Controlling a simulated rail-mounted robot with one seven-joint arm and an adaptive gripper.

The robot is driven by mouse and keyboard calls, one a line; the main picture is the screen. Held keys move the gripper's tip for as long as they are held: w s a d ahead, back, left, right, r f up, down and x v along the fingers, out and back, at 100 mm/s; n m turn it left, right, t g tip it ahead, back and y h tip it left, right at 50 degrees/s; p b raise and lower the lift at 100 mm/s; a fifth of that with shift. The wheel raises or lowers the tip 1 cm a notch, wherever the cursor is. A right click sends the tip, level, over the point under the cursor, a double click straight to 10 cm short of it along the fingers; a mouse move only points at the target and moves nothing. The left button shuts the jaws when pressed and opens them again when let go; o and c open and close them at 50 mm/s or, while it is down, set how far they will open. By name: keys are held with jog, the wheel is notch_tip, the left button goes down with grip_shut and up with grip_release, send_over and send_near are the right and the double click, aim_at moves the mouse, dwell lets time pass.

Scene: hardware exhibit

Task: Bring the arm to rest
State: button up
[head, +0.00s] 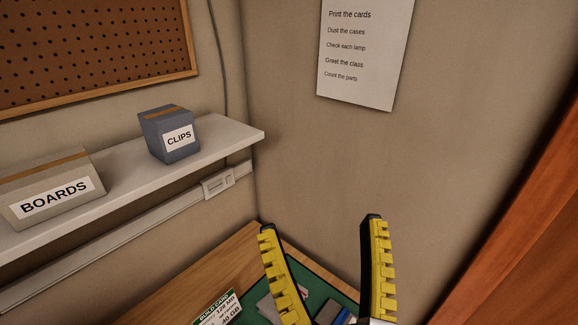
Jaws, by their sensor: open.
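My gripper (318,228) shows at the bottom of the head view, to the right of the middle. Its two yellow, ridged fingers with dark backs point up and stand wide apart. I see nothing held between them. Beyond and below them is a wooden table (232,254) with a green mat (340,292) on it. The rest of my arm is mostly out of the picture.
A white shelf (232,136) on the left carries a grey CLIPS box (158,125) and a BOARDS box (30,208). A printed card (217,310) and partly hidden grey and blue items lie on the table. An orange-brown wooden panel (520,240) stands at the right.

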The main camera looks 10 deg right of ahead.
notch_tip(320, 180, up, 22)
jog(key=p, duration=2)
